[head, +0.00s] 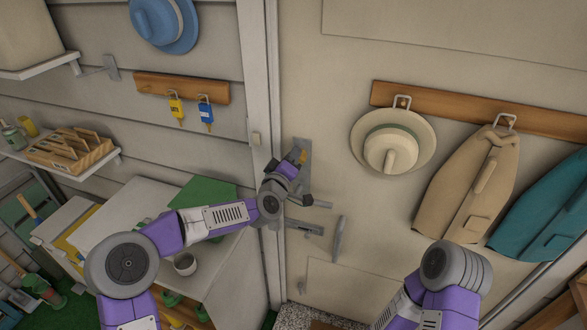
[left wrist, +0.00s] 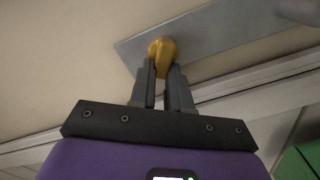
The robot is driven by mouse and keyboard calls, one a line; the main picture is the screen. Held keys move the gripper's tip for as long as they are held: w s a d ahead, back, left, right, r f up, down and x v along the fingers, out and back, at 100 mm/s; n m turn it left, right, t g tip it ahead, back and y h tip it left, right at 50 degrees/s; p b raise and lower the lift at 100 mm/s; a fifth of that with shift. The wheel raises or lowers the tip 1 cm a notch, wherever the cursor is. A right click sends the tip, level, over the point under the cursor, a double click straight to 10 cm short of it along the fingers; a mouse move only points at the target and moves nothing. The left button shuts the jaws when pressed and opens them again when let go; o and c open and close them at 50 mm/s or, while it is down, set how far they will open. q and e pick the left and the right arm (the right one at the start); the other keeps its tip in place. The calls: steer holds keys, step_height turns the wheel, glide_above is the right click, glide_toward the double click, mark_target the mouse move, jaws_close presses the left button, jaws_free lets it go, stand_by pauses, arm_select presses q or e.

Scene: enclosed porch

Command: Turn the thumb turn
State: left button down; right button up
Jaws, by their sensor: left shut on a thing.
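The thumb turn (head: 302,156) is a small brass-coloured knob on a long grey metal plate (head: 306,147) on the pale door. In the left wrist view the thumb turn (left wrist: 163,49) stands out from the grey plate (left wrist: 215,36), between the tips of my dark fingers. My left gripper (head: 297,161) is shut on it; the fingers (left wrist: 164,76) hide part of its sides. My right arm comes in at the lower right of the head view, but its gripper is not in view.
A grey lever handle (head: 318,204) and a pull handle (head: 340,238) are below on the door. A hat (head: 392,142) and coats (head: 470,190) hang to the right. A white worktop (head: 140,200) and a mug (head: 185,264) are at left.

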arm_select(q)
steer(key=shift+a+f+n+b, duration=0.1)
steer(key=shift+f+n+b, duration=0.15)
steer(key=shift+n+b, duration=1.5)
steer(key=shift+f+n+b, duration=0.25)
steer(key=shift+n+b, duration=1.4)
steer(key=shift+b, duration=0.2)
steer(key=c, duration=1.1)
jaws_free()
steer(key=v, duration=0.7)
steer(key=shift+s+a+b, duration=0.1)
steer(key=shift+s+b, duration=0.1)
steer(key=shift+b, duration=0.2)
